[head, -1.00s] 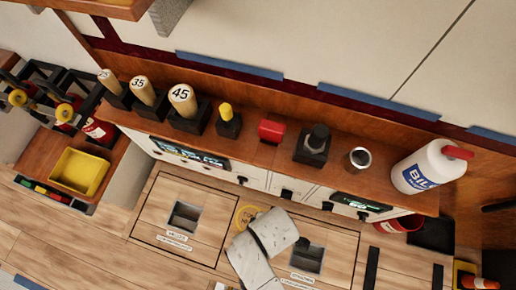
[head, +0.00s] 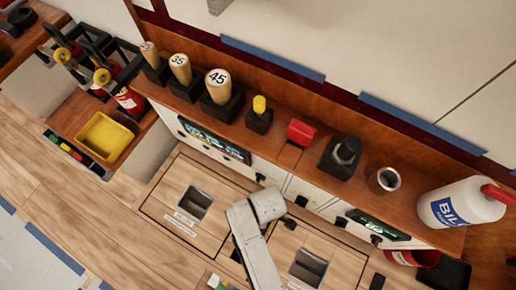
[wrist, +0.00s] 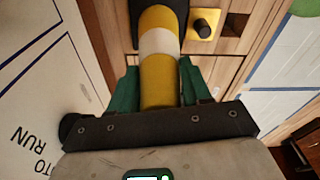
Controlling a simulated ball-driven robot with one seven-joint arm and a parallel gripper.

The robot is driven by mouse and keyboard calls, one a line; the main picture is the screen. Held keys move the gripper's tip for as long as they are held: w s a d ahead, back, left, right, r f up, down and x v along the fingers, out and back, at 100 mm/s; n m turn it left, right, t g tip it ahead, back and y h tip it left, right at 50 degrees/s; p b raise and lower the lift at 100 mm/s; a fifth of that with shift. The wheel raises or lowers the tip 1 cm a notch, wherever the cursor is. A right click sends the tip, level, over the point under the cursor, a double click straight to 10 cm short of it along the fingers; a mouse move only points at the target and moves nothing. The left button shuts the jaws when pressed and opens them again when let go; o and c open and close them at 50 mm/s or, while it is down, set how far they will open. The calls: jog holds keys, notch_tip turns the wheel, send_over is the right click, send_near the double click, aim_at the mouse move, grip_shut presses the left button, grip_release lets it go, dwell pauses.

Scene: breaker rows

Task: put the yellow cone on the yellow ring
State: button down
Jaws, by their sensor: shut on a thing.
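My gripper (wrist: 160,88) shows in the wrist view with its green fingers shut on the yellow cone (wrist: 158,84). The cone is yellow with a white band, and its far end passes into a dark part at the top of the picture. It lies lengthwise, pointing away from the wrist camera. In the head view my pale arm reaches over the bench, and I cannot make out the gripper or the cone there. I cannot make out the yellow ring in either current view.
In the wrist view, a yellow block with a black knob (wrist: 203,25) is close to the cone's right. A yellow bin (head: 104,137) is left.

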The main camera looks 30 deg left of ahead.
jog(key=shift+f, duration=0.1)
jog(key=shift+c, duration=2.4)
grip_release()
jog(key=r, duration=0.4)
jog(key=d+r+p, duration=0.1)
jog(key=r, duration=0.7)
jog(key=shift+w+d+r+p, duration=0.1)
jog(key=shift+w+d+p, duration=0.1)
jog(key=shift+p, duration=0.2)
